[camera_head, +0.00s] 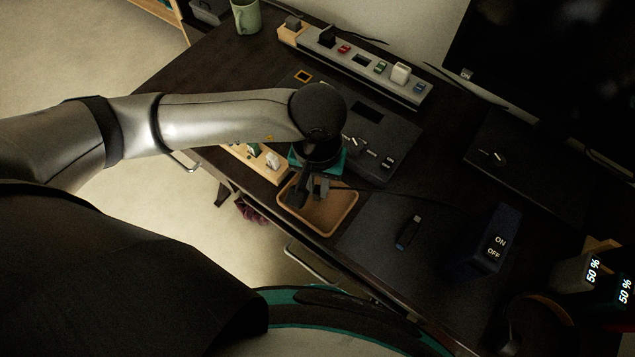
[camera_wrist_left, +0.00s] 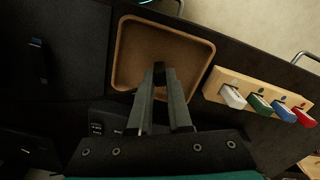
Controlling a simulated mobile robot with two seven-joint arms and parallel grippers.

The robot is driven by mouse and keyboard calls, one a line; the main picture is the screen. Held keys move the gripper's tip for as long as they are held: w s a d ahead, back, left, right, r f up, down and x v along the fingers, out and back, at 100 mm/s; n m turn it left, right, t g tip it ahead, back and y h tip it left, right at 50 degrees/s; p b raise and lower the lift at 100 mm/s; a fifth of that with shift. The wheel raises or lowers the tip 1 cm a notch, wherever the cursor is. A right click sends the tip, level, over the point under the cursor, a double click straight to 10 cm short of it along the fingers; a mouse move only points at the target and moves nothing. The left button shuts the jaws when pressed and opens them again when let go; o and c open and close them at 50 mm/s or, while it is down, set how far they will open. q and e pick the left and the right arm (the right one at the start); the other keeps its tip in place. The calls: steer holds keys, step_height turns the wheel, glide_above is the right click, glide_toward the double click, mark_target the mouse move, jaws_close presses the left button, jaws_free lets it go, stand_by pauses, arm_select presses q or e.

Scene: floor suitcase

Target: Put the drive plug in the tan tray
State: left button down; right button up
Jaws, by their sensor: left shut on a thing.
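My left gripper (camera_head: 318,188) points down over the tan tray (camera_head: 345,222) near the front edge of the desk. It is shut on a small dark plug (camera_wrist_left: 159,68), which I take to be the drive plug; its fine markings are too dark to read. In the left wrist view the plug shows between the fingertips (camera_wrist_left: 162,85), over the near part of the tan tray (camera_wrist_left: 122,45). The tray's visible floor is bare. I cannot tell how high the plug is above it. My right gripper is not in view.
A wooden strip with coloured plugs (camera_wrist_left: 240,90) stands beside the tray. A long power strip (camera_head: 375,70) lies at the back. A dark stick (camera_head: 408,232) lies on the desk mat, near an ON/OFF box (camera_head: 490,240). A thin cable (camera_head: 400,194) runs right from the tray.

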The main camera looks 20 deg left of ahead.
mark_target(318, 190)
arm_select(q)
steer(key=shift+f, duration=0.1)
steer(key=c, duration=0.8)
jaws_free()
steer(key=shift+c, duration=0.2)
step_height(318, 190, up, 12)
steer(key=p, duration=0.2)
steer(key=shift+r, duration=0.2)
